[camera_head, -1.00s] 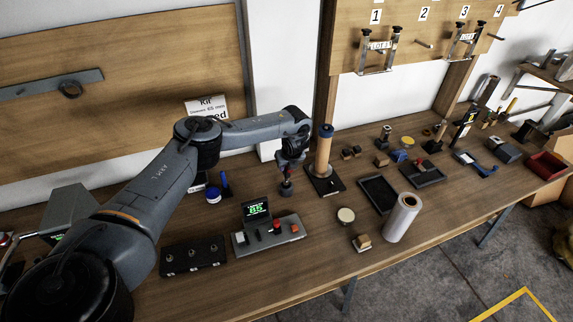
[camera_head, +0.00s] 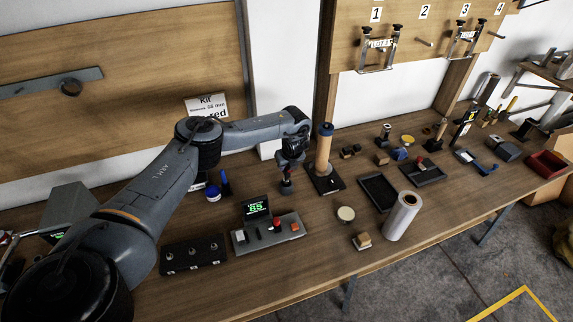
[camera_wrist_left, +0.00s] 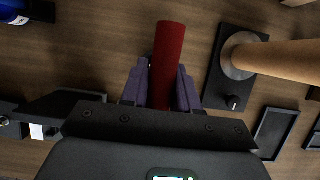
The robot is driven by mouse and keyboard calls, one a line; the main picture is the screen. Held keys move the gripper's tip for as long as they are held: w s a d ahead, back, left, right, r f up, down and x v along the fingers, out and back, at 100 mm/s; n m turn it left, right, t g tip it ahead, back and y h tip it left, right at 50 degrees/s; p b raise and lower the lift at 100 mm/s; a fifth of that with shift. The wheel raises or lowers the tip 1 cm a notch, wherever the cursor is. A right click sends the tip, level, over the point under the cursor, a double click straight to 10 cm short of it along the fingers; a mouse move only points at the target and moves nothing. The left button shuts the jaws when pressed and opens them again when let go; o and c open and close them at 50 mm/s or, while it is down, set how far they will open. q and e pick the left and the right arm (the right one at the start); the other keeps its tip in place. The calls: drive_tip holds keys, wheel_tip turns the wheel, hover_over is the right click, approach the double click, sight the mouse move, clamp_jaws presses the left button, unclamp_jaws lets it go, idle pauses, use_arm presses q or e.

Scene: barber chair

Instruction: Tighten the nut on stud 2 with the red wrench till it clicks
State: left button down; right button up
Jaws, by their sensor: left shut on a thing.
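My left gripper (camera_head: 287,180) hangs over the bench beside the upright brown roll on its spindle. In the left wrist view, its two fingers (camera_wrist_left: 163,88) are shut on a dark red cylindrical handle (camera_wrist_left: 168,50), which looks like the red wrench. The wrench's working end cannot be made out. The black block with several studs (camera_head: 178,262) lies at the front left of the bench, apart from the gripper. Its middle stud (camera_head: 195,251) seems to be stud 2, but no number is legible. My right gripper is not in view.
A control box (camera_head: 268,236) with a green display stands between the stud block and the gripper. The brown roll (camera_head: 323,152) stands close to the gripper's right. A blue-lidded jar (camera_head: 213,193) is to its left. A white roll (camera_head: 402,215) and black trays (camera_head: 379,193) are farther right.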

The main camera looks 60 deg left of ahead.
use_arm(q)
drive_tip(key=shift+f, duration=0.4)
drive_tip(key=shift+f+b, duration=0.6)
drive_tip(key=shift+f, duration=0.45)
idle(0.4)
drive_tip(key=c, duration=0.8)
unclamp_jaws()
